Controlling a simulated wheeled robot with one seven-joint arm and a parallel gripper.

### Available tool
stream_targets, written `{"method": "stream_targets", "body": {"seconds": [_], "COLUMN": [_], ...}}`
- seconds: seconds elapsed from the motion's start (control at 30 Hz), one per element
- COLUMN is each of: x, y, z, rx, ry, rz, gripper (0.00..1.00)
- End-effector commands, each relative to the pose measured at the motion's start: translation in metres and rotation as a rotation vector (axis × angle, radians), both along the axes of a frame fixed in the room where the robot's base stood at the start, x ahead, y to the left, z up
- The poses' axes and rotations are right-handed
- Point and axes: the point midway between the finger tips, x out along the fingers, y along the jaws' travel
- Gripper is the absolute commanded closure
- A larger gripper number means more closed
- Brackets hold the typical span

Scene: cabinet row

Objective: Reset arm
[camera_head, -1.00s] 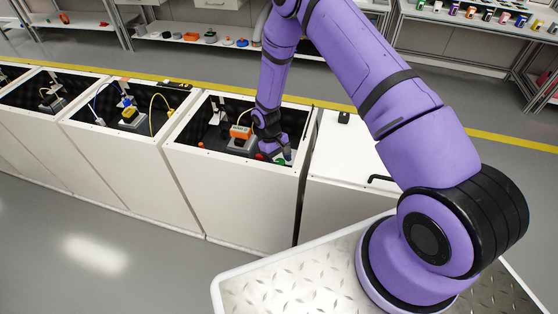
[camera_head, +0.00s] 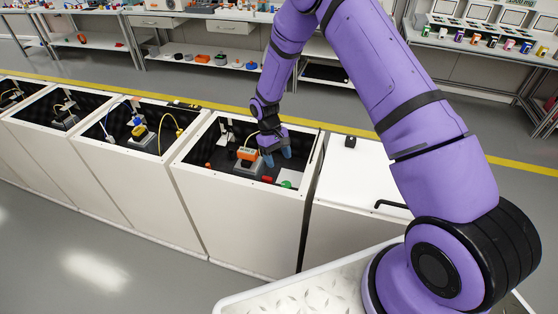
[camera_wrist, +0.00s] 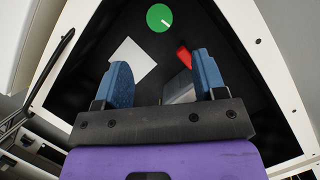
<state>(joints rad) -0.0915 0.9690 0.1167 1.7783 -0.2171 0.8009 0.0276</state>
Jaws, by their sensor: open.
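My gripper (camera_head: 277,157) is over the open top of a white cabinet (camera_head: 236,211) with a dark interior. In the wrist view my gripper (camera_wrist: 166,82) has its two blue fingers spread wide, with nothing between them. Past the fingers lie a green disc (camera_wrist: 159,17) with a white mark, a white square (camera_wrist: 133,58) and a red piece (camera_wrist: 184,56). A grey block (camera_wrist: 181,93) is partly hidden behind the right finger. In the head view an orange-topped device (camera_head: 247,154) stands beside my gripper.
A closed white cabinet (camera_head: 355,180) with a black handle adjoins on the right. More open cabinets (camera_head: 141,127) with devices and cables stand to the left. Shelves (camera_head: 210,57) with small items and a table (camera_head: 490,52) with coloured cans are behind. The floor in front is clear.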

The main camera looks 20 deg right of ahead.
Motion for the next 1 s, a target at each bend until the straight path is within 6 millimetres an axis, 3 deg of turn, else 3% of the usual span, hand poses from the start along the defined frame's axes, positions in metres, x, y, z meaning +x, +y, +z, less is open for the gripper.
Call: {"method": "stream_targets", "body": {"seconds": [0.33, 0.47, 0.57, 1.0], "x": [0.0, 0.002, 0.004, -0.008], "y": [0.0, -0.001, -0.004, -0.024], "z": [0.0, 0.012, 0.035, 0.179], "rx": [0.0, 0.0, 0.0, 0.004], "ry": [-0.001, -0.014, -0.039, -0.194], "rz": [-0.001, -0.003, -0.012, -0.064], "gripper": [0.36, 0.36, 0.36, 0.36]}}
